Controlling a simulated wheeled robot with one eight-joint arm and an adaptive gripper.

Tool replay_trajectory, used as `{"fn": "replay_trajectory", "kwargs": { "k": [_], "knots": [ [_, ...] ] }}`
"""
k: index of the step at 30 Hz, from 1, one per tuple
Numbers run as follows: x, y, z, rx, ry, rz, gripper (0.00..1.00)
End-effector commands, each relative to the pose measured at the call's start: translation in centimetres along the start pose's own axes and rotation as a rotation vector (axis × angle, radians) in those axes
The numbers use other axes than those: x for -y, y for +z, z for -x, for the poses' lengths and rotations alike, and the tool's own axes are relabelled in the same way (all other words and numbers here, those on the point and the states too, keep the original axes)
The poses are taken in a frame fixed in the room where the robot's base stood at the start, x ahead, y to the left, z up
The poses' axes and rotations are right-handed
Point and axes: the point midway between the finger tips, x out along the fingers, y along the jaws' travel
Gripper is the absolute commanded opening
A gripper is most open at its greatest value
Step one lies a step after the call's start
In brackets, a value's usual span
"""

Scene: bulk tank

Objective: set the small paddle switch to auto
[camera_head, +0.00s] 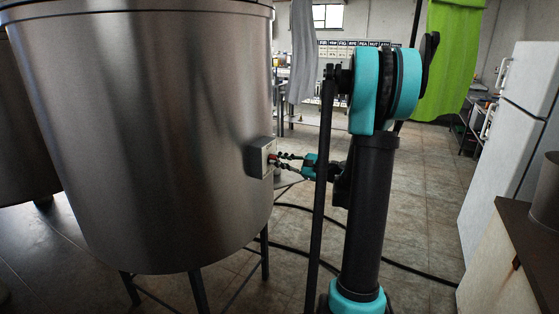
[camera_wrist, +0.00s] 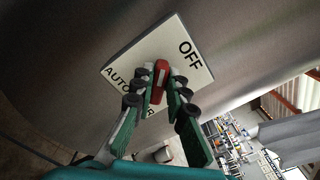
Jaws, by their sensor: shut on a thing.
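The small paddle switch is a red lever (camera_wrist: 157,85) on a white plate (camera_wrist: 146,44) in the wrist view. The plate reads OFF at the upper right and AUTO at the lower left. Another label at the bottom is partly hidden by my fingers; only its end shows. My gripper (camera_wrist: 160,78) has one finger on each side of the red lever and is shut on it. In the head view the switch sits on a small grey box (camera_head: 257,158) on the tank's side, with my gripper (camera_head: 278,160) reaching it from the right.
The large steel tank (camera_head: 150,130) stands on legs at the left. A white fridge (camera_head: 510,140) and a brown-topped counter (camera_head: 520,230) stand at the right. Green (camera_head: 452,60) and grey (camera_head: 303,50) curtains hang behind. Dark hoses (camera_head: 420,272) lie on the tiled floor.

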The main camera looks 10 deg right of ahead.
Motion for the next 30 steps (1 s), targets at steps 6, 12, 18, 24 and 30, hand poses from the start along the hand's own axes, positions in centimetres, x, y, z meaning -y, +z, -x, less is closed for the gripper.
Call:
{"fn": "replay_trajectory", "kwargs": {
  "k": [6, 12, 18, 24, 30],
  "knots": [
    [-0.31, -0.05, 0.04, -0.001, 0.001, 0.206, 0.0],
    [-0.58, -0.12, 0.04, -0.001, 0.001, 0.395, 0.0],
    [-0.81, -0.23, 0.05, -0.001, 0.001, 0.571, 0.0],
    [-0.96, -0.35, 0.05, -0.001, 0.002, 0.712, 0.0],
    [-1.05, -0.44, 0.05, -0.001, 0.002, 0.806, 0.0]
  ]
}}
